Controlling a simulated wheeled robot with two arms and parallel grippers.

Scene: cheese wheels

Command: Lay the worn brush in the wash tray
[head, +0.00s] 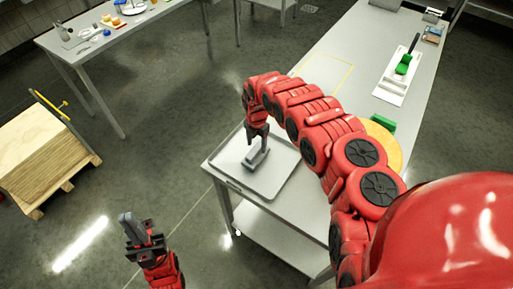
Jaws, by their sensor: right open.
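The grey wash tray (275,178) lies on the near left corner of the long steel table. My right gripper (257,141) is open and points down over the tray. A grey elongated piece (256,158) shows in the tray right under its tips; I cannot tell whether it is a brush. A green brush (403,66) with a dark handle lies on a white board (391,86) at the table's far right; I cannot tell its wear. My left gripper (138,235) is low at the left, off the table, with a grey piece at its jaws that I cannot identify.
A yellow cheese wheel (385,146) and a green item (383,122) stand partly behind my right arm. A yellow outline (340,82) marks a bare table area. A second table (125,32) with small items is at the back left.

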